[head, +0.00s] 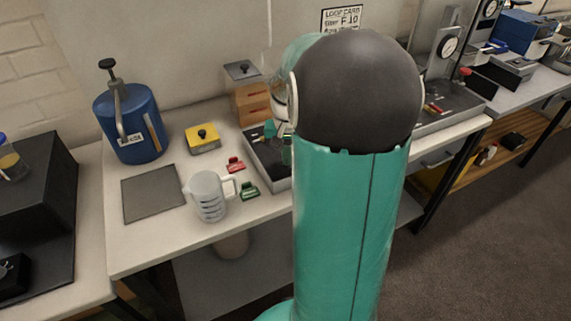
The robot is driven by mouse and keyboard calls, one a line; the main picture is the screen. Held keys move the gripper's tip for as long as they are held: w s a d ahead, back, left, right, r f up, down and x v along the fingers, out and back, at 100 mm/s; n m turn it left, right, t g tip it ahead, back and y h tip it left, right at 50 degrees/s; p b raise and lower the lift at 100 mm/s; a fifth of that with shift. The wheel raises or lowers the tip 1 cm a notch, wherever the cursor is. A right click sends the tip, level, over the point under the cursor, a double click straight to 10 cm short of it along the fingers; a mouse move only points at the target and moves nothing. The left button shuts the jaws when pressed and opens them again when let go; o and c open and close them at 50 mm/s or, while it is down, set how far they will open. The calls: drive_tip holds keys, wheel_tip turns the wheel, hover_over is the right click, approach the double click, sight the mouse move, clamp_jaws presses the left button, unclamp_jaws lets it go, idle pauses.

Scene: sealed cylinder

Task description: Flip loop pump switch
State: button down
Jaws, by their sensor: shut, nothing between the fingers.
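I cannot make out a switch marked as the loop pump switch. My arm fills the middle of the view. Beyond it, my gripper (286,152) shows only in small part, low over the tray and apart from the yellow box. Its fingers are shut and hold nothing that I can see. Whatever stands behind my arm is hidden.
A blue canister (129,124), a clear jug (209,196), a grey mat (152,193), and small red (235,164) and green (249,190) pieces stand on the bench. A wooden box (252,104) stands behind. Gauge stands (449,45) are at right. Open floor lies lower right.

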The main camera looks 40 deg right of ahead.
drive_tip(key=shift+f, duration=0.6)
idle(0.3)
drive_tip(key=shift+r, duration=3.5)
drive_tip(key=shift+a+r, duration=0.15)
drive_tip(key=shift+a, duration=0.1)
drive_tip(key=s+a+r+n+t, duration=0.2)
drive_tip(key=s+a+n, duration=0.1)
drive_tip(key=a, duration=0.5)
drive_tip(key=s+a+r+n+t, duration=0.1)
drive_tip(key=s+a+r+n, duration=0.1)
drive_tip(key=a, duration=0.7)
drive_tip(key=s+a+r+n+t, duration=0.2)
drive_tip(key=s+a+n, duration=0.2)
drive_tip(key=a, duration=0.5)
drive_tip(key=shift+s+a+t, duration=0.25)
drive_tip(key=shift+s+t, duration=0.05)
drive_tip(key=shift+s, duration=0.55)
